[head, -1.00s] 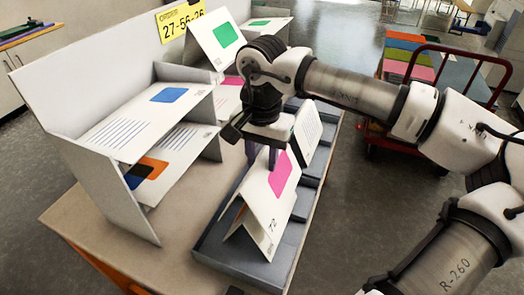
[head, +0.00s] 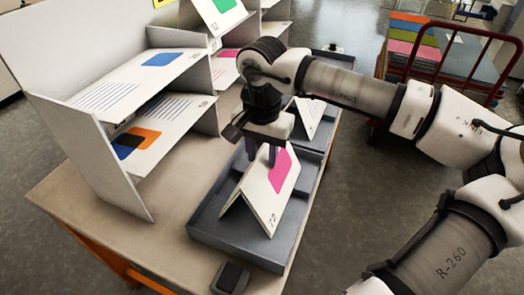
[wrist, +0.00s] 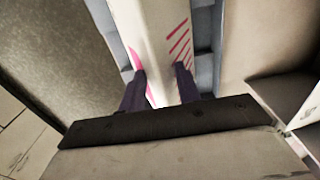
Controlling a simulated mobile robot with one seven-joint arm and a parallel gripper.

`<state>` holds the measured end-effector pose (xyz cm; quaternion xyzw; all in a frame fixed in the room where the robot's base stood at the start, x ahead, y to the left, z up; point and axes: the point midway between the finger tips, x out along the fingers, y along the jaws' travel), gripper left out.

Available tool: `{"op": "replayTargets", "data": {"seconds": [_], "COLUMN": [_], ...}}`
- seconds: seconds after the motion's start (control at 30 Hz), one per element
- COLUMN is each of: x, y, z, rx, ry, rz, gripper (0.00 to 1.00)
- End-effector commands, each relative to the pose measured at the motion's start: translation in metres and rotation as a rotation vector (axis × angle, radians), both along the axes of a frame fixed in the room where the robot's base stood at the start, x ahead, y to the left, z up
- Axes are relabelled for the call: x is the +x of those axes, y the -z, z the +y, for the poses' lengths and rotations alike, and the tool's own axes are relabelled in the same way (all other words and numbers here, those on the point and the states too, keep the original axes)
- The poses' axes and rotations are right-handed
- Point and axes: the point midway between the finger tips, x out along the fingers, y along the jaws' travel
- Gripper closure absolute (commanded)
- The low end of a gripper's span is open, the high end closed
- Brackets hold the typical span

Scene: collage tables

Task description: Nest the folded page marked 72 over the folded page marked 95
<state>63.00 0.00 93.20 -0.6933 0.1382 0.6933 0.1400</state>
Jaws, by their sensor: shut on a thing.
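The folded page marked 72 (head: 262,203) is a white tent with a pink square on its right face, ridge up. It is over the front part of a grey tray (head: 205,216). My gripper (head: 266,157) is shut on its ridge from above. In the wrist view the two dark fingers (wrist: 158,74) straddle the page's ridge (wrist: 158,35), with pink lines on one face. Another folded page (head: 309,116) with printed lines stands behind my gripper; its number is not readable. I cannot make out the mark 95, nor whether another page lies under page 72.
A white shelf unit (head: 125,175) with printed sheets and coloured squares stands close on the left. A small black device (head: 230,278) lies on the table (head: 130,215) in front of the tray. A red-railed cart (head: 440,60) with coloured stacks is at back right.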

Motion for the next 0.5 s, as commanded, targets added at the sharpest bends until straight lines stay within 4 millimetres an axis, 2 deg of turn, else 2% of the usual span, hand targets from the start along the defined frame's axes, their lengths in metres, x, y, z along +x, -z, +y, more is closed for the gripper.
{"op": "replayTargets", "data": {"seconds": [0.4, 0.43, 0.5], "x": [-0.0001, -0.0001, -0.0001], "y": [0.0040, 0.0040, 0.0040], "z": [0.0000, 0.0000, 0.0000], "rx": [0.000, 0.000, 0.000], "ry": [0.000, 0.000, 0.000], "rz": [0.000, 0.000, 0.000], "gripper": [1.00, 0.64, 0.54]}}
